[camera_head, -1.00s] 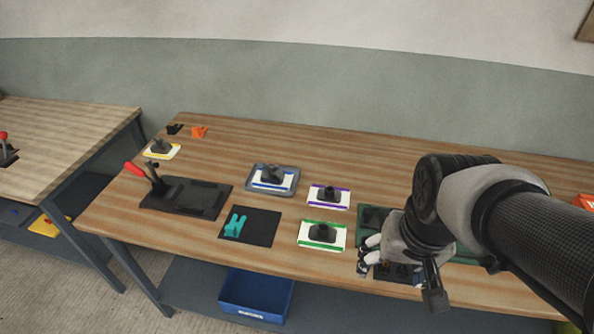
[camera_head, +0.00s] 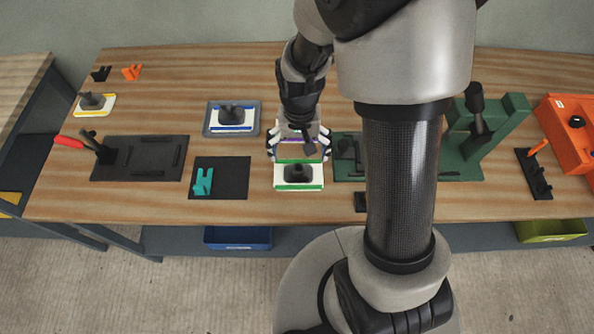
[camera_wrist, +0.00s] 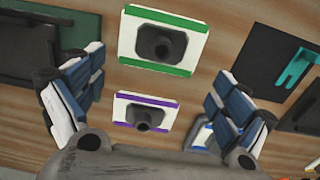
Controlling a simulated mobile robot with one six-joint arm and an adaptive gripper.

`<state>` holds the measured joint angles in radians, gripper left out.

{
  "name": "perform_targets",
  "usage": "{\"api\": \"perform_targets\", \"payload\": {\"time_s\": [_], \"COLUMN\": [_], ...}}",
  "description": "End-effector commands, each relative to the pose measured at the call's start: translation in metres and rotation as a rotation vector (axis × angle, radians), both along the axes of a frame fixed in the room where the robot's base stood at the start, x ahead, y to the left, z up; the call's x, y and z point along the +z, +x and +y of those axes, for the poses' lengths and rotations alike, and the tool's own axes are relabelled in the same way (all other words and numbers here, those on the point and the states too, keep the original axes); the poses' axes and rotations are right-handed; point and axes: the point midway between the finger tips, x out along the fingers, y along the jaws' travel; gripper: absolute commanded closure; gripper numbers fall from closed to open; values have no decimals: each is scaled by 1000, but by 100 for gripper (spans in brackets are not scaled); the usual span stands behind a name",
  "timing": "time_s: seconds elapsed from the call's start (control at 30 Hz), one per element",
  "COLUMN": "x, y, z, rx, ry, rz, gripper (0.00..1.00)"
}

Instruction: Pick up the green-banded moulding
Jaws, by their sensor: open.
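The green-banded moulding (camera_head: 299,186) is a white plate with green bands and a dark raised boss, lying on the bench just in front of my gripper. It shows whole at the top middle of the wrist view (camera_wrist: 135,45). My gripper (camera_head: 298,152) is open and empty, held behind the green-banded moulding in the head view. In the wrist view its fingers (camera_wrist: 165,93) stand apart to either side. A purple-banded moulding (camera_wrist: 125,117) lies between and below them, and in the head view it is largely hidden by my gripper.
A dark mat with a teal forked piece (camera_head: 203,182) lies to the left. A blue-banded moulding in a grey tray (camera_head: 255,132) is behind it. A green fixture (camera_head: 462,172) stands at right, near an orange box (camera_head: 566,105).

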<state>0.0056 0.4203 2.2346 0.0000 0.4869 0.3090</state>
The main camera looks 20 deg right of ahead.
Motion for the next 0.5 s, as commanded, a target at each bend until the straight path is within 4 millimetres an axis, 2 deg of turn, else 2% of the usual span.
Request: {"api": "perform_targets", "payload": {"time_s": [0.03,0.1,0.37,0.5], "x": [-14,-24,-40,-54], "y": [-1,-1,-1,-3], "z": [0,0,0,1], "rx": [0,0,1,1], "ry": [0,0,0,0], "rz": [4,3,0,2], "gripper": [6,6,6,6]}}
